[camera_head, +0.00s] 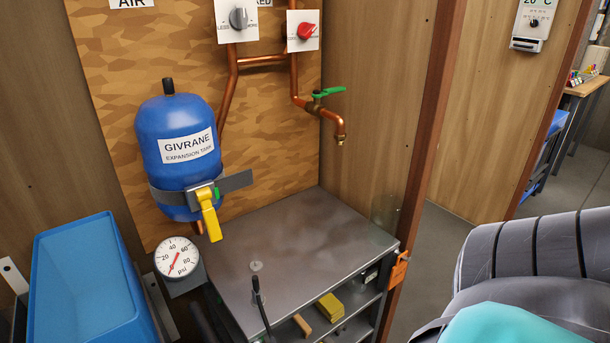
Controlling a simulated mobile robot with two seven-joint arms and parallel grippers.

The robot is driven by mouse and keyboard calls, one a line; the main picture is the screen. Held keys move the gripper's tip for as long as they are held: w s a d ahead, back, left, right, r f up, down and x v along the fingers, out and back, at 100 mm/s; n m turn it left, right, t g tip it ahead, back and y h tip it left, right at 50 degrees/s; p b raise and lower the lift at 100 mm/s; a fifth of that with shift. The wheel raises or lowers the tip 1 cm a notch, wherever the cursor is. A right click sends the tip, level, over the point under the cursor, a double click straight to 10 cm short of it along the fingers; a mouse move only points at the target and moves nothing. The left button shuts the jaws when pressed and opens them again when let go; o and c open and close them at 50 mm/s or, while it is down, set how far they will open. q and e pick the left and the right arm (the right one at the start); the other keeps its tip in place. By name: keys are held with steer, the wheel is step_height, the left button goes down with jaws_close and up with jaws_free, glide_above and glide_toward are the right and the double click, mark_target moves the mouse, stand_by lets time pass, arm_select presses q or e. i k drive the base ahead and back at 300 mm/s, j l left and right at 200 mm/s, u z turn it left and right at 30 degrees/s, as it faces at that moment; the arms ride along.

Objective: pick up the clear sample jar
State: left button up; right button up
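Neither of my grippers is in view, and nothing is seen touching the jar.
A copper tap (341,132) with a green handle hangs above the cabinet. A blue tank (178,130) with a yellow-handled valve (209,215), a pressure gauge (177,257) and a blue bin (85,285) are left. A wooden post (428,120) stands right. The cabinet top's middle is mostly clear.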

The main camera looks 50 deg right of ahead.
mark_target(383, 222)
steer(key=z, duration=2.15)
steer(key=i+l, duration=0.25)
steer(key=l, duration=0.2)
steer(key=i+l+u, duration=0.2)
steer(key=l, duration=0.2)
steer(key=i+l+u, duration=0.15)
steer(key=l, duration=0.25)
